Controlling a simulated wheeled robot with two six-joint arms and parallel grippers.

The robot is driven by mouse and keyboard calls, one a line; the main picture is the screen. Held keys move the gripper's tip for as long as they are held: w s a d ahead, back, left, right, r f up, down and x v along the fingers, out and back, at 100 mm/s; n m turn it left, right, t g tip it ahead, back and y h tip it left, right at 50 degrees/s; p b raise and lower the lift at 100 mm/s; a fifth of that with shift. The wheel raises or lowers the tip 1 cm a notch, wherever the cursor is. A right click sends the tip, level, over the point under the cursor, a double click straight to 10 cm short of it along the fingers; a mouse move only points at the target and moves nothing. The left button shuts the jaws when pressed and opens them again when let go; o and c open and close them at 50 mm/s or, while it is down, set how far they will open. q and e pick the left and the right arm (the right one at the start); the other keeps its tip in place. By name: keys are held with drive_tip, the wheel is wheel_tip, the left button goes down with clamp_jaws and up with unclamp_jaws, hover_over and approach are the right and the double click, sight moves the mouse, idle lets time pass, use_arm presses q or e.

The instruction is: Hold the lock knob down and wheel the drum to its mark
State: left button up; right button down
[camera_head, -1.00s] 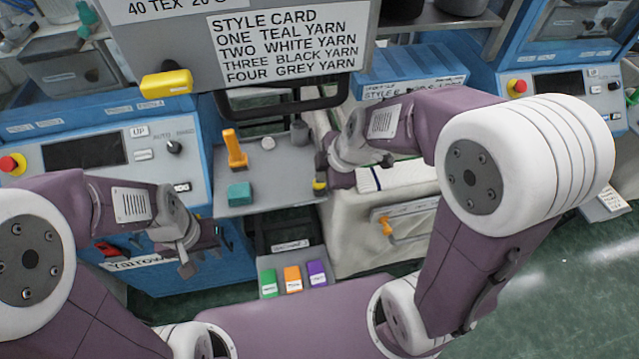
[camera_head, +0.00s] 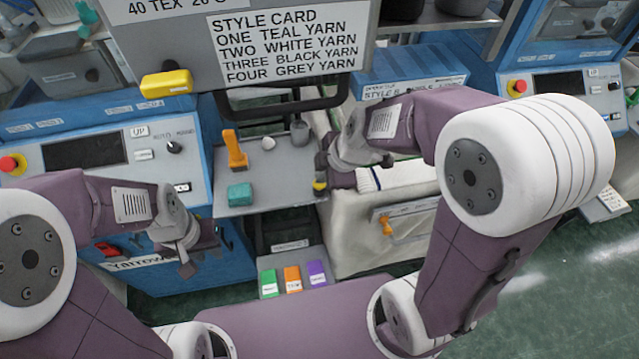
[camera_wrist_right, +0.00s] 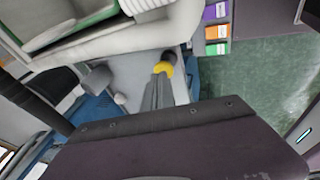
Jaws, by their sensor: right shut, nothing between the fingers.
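A small yellow knob (camera_head: 319,186) with a dark part sits at the right edge of the grey tray. It also shows in the right wrist view (camera_wrist_right: 164,68), just past the fingertips of my right gripper (camera_wrist_right: 160,78). The right gripper is shut and empty, its tips against or very close to the yellow knob; I cannot tell whether they press it. My left gripper (camera_head: 203,251) is open and empty, in front of the blue machine at left. I cannot clearly pick out the drum or its mark.
The grey tray (camera_head: 262,199) holds an orange tool (camera_head: 235,149), a teal block (camera_head: 240,194), a white ball (camera_head: 268,143) and a grey cylinder (camera_head: 299,133). A canvas bin (camera_head: 365,240) stands to the right. Green, orange and purple cards (camera_head: 292,279) lie below the tray.

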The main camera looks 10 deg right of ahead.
drive_tip(key=shift+f, duration=0.1)
drive_tip(key=shift+f+b, duration=0.3)
drive_tip(key=shift+b, duration=0.2)
drive_tip(key=shift+f+b, duration=0.45)
drive_tip(key=shift+b, duration=0.35)
drive_tip(key=shift+s, duration=0.1)
